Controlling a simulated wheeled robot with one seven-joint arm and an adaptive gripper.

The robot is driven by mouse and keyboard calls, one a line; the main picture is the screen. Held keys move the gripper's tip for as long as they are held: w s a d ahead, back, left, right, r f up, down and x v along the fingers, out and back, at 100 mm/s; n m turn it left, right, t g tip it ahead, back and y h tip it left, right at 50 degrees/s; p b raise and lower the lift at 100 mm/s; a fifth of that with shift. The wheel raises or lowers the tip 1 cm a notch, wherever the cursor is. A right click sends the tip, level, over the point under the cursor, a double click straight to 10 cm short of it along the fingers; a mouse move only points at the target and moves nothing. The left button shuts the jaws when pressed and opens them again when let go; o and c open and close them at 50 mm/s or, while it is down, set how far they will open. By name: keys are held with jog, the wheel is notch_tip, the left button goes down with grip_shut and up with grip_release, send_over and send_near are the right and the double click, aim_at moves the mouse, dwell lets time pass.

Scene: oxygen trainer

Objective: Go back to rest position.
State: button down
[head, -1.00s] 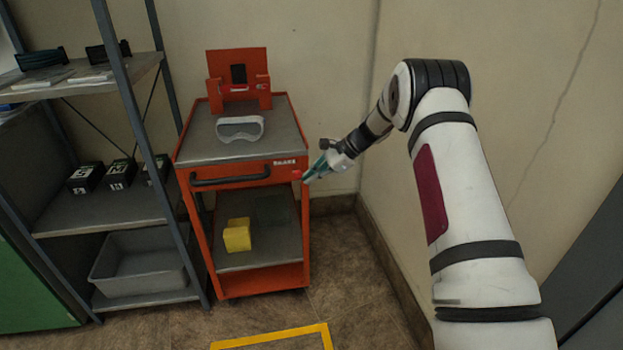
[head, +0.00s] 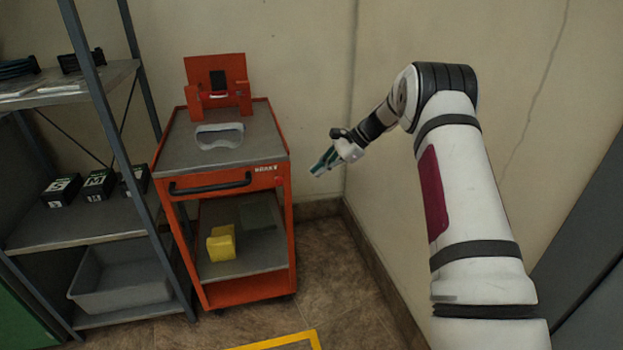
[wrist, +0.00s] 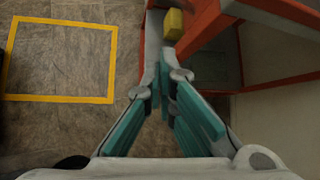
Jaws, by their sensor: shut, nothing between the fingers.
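My gripper (head: 325,163) is to the right of the orange cart (head: 245,290), in free air near the wall corner. In the head view it is clear of the cart's side. In the wrist view the gripper (wrist: 163,75) has its teal-padded fingers brought together at the tips, with nothing seen between them. The wrist camera looks down past the fingers to the floor and the cart frame (wrist: 208,25).
Clear goggles (head: 219,135) lie on the cart top, before an orange holder (head: 216,72). A yellow object (head: 221,244) sits on its lower shelf. A shelf rack (head: 100,120) with black boxes and a grey bin (head: 120,282) stands left. Yellow tape (head: 316,341) marks the floor.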

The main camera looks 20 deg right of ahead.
jog(key=shift+d+r, duration=0.2)
jog(key=shift+r, duration=0.05)
dwell(0.3)
jog(key=s+a+r+n+g+h, duration=0.15)
jog(key=s+a+r+n, duration=0.4)
jog(key=s+r, duration=0.55)
jog(key=s+a+r+n+g+h, duration=0.15)
jog(key=s+a+r+n, duration=0.35)
jog(key=s+r, duration=0.65)
jog(key=s+a+n+h, duration=0.2)
jog(key=s+n+h, duration=0.1)
jog(key=s, duration=1.5)
jog(key=s+d+f+n+h, duration=0.1)
jog(key=s+f+n, duration=0.15)
jog(key=s, duration=0.55)
jog(key=s+d+f+n+h, duration=0.1)
jog(key=s+f+n+h, duration=0.15)
jog(key=s, duration=0.45)
notch_tip(320, 180, up, 20)
jog(key=t+y+p, duration=0.1)
jog(key=t+p, duration=0.3)
jog(key=p, duration=1.4)
jog(key=shift+a+f+m, duration=0.25)
jog(key=shift+m, duration=0.1)
